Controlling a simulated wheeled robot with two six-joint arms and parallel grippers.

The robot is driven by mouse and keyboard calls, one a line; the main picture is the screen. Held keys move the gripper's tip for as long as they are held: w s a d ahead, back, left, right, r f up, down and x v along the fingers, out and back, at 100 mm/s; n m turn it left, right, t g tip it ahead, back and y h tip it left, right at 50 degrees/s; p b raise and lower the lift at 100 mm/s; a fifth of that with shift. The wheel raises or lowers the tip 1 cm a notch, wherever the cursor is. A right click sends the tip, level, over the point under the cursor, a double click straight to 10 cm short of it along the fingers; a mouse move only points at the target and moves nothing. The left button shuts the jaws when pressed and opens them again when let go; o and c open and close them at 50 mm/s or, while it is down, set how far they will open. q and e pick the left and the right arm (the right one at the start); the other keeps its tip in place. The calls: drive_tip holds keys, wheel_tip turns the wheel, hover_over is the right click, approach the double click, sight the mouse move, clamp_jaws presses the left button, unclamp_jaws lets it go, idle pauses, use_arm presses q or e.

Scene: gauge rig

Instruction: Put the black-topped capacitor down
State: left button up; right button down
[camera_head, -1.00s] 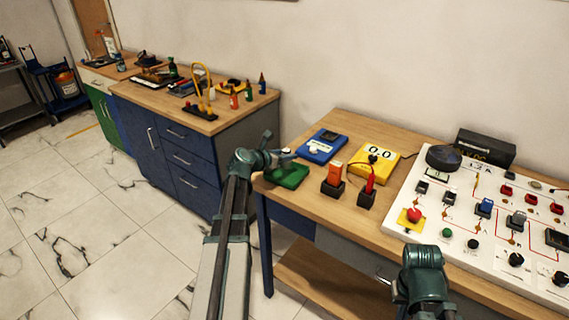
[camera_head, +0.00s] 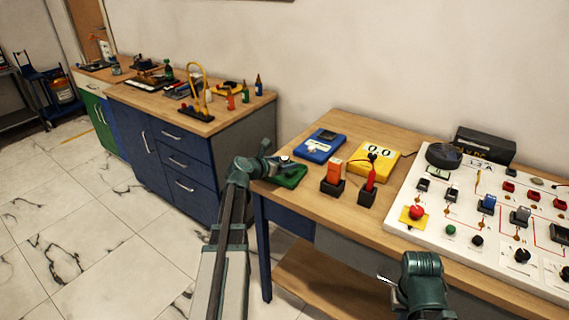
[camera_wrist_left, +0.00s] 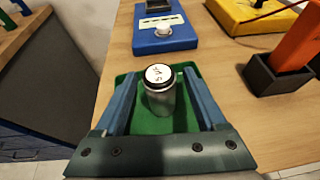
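The capacitor (camera_wrist_left: 160,92) is a silver can with a black ring and a white marked disc on top. In the left wrist view it stands upright over the green tray (camera_wrist_left: 127,84), between my left gripper's two blue fingers (camera_wrist_left: 159,98). Green shows between the can and each finger, so the fingers look apart from it. Whether its base touches the tray is hard to tell. In the head view my left gripper (camera_head: 279,162) is low over the green tray (camera_head: 293,178) at the table's left end.
Behind the tray is a blue meter (camera_head: 320,146), with a yellow meter (camera_head: 375,158) to its right. An orange part (camera_head: 333,172) and a red probe (camera_head: 370,181) stand in black holders. A white circuit board (camera_head: 400,222) fills the right side. Wood between is bare.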

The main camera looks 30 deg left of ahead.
use_arm(q)
drive_tip(key=shift+r, duration=0.25)
drive_tip(key=p+v, duration=0.5)
drive_tip(key=v, duration=0.7)
drive_tip(key=shift+f, duration=0.2)
